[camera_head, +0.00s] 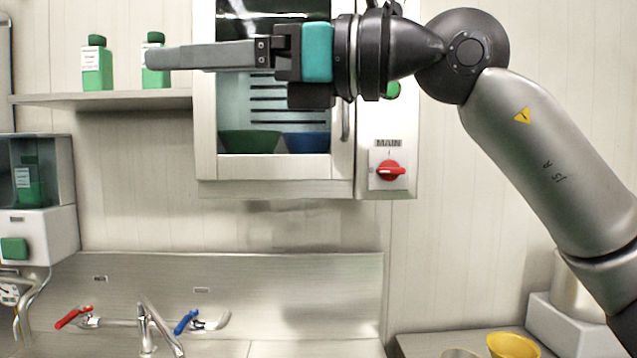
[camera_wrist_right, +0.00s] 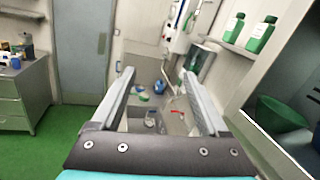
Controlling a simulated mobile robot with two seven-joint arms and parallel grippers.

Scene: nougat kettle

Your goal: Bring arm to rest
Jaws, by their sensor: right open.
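My right arm (camera_head: 545,160) comes in from the right in the head view and is raised. Its gripper (camera_head: 150,58) points left, level, in front of the wall cabinet, with its fingertips overlapping the right green bottle in the picture. In the right wrist view the two fingers of the gripper (camera_wrist_right: 158,80) stand apart with nothing between them. My left gripper does not show in either view.
A wall cabinet (camera_head: 275,175) holds green and blue bowls. Green bottles (camera_head: 97,68) stand on a shelf (camera_head: 110,100). A red switch (camera_head: 390,170) is right of the cabinet. Below are a sink tap (camera_head: 147,325) and a yellow bowl (camera_head: 512,346).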

